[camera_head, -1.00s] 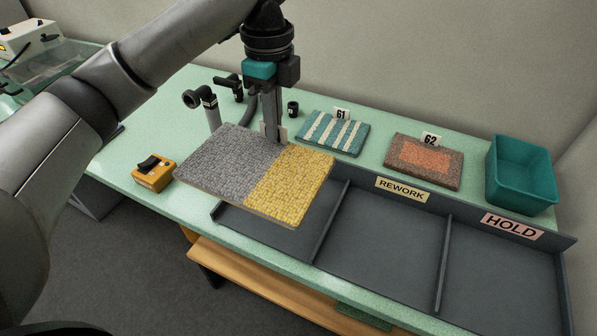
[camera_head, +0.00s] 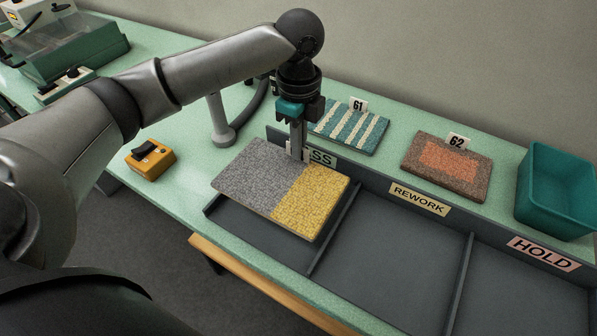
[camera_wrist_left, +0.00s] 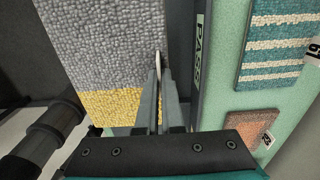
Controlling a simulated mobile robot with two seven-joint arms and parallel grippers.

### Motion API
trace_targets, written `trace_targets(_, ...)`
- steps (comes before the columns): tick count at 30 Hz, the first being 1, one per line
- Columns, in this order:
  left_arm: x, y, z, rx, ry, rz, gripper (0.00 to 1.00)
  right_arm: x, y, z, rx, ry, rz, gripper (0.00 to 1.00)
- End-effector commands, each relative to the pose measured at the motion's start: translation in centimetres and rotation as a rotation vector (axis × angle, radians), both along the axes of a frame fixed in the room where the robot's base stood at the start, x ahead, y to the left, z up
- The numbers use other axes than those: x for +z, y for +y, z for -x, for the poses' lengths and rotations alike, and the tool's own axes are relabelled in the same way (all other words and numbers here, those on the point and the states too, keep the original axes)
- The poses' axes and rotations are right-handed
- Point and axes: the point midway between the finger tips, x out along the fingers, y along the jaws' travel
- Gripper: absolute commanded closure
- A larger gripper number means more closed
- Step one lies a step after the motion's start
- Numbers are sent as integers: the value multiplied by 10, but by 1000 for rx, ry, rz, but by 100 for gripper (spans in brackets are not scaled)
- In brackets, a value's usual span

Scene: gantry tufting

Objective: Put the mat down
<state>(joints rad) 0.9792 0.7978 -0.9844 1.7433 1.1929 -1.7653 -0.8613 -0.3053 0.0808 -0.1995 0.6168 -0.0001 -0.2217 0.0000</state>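The mat (camera_head: 258,178), half grey and half yellow pile, is held nearly level over the leftmost compartment, the one with the PASS sign (camera_head: 322,157). My left gripper (camera_head: 297,156) points down at the mat's back edge and is shut on it. In the left wrist view the fingers (camera_wrist_left: 160,78) pinch the mat's edge (camera_wrist_left: 105,35) beside the PASS wall. The mat covers most of that compartment; whether its underside touches the tray cannot be told. My right gripper is not in view.
The dark tray has REWORK (camera_head: 420,200) and HOLD (camera_head: 543,253) compartments, both empty where visible. Behind it lie striped sample 61 (camera_head: 345,128), bordered sample 62 (camera_head: 446,167) and a teal bin (camera_head: 556,192). A yellow switch box (camera_head: 150,160) sits at left.

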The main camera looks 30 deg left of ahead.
Motion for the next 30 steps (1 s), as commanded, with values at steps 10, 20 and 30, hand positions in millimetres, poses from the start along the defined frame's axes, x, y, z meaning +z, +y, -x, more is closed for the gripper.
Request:
trace_targets(10,-43,0,1,0,4,0,100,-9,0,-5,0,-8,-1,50)
trace_targets(20,-72,0,0,0,0,0,100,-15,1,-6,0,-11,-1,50)
trace_targets(30,-74,0,0,0,-1,0,89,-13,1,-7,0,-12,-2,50)
